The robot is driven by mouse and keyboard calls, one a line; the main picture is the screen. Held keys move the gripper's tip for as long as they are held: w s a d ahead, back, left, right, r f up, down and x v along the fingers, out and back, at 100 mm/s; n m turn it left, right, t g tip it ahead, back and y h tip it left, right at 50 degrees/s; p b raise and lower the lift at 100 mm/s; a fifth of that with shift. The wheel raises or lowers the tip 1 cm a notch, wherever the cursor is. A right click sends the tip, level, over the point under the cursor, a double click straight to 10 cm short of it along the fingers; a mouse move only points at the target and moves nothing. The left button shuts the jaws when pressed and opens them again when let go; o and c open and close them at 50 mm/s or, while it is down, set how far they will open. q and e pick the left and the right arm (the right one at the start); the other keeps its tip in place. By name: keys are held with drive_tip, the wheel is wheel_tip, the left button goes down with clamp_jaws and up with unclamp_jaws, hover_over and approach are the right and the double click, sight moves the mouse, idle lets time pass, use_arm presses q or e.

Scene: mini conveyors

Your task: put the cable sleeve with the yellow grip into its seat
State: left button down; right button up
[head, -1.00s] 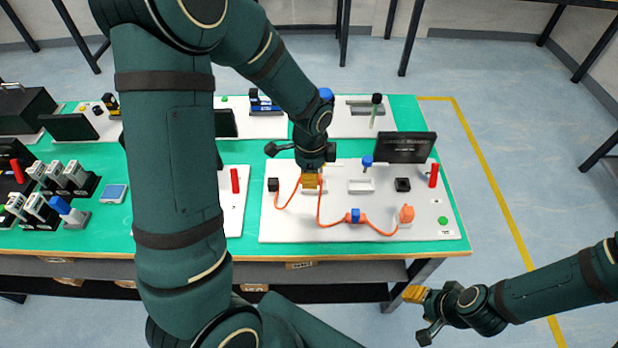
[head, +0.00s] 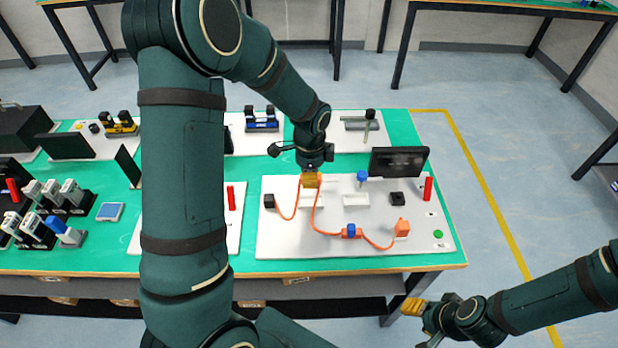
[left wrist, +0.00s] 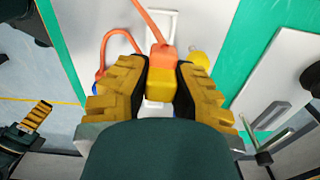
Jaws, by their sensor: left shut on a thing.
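The cable sleeve (left wrist: 162,58) is orange with a yellow block-shaped grip (left wrist: 160,90). My left gripper (head: 311,181) is shut on this grip, also in the left wrist view (left wrist: 161,88), and holds it above the white board (head: 290,246). An orange cable (head: 316,212) runs down from it. A white rectangular holder (head: 356,199) stands to its right on the board, and a white frame shows past the sleeve in the left wrist view (left wrist: 163,22). Which seat belongs to the sleeve I cannot tell. My right gripper (head: 413,305) is off the table's front right; its opening is unclear.
On the board are a blue cable piece (head: 351,231), an orange block (head: 402,228), a black block (head: 269,201), a black socket (head: 397,198), a blue-topped post (head: 362,177) and a red cylinder (head: 428,189). A dark screen (head: 399,161) stands behind.

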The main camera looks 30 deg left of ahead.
idle(0.4)
use_arm(q)
drive_tip(key=b, duration=0.5)
hover_over(310, 202)
drive_tip(key=shift+f, duration=3.5)
drive_tip(key=shift+f, duration=0.3)
drive_tip(key=shift+f+b, duration=0.35)
drive_tip(key=shift+b, duration=0.05)
drive_tip(key=shift+f+b, duration=0.35)
drive_tip(key=shift+f, duration=0.1)
drive_tip(key=c, duration=0.9)
unclamp_jaws()
drive_tip(key=shift+o, duration=0.2)
drive_tip(key=shift+r, duration=0.25)
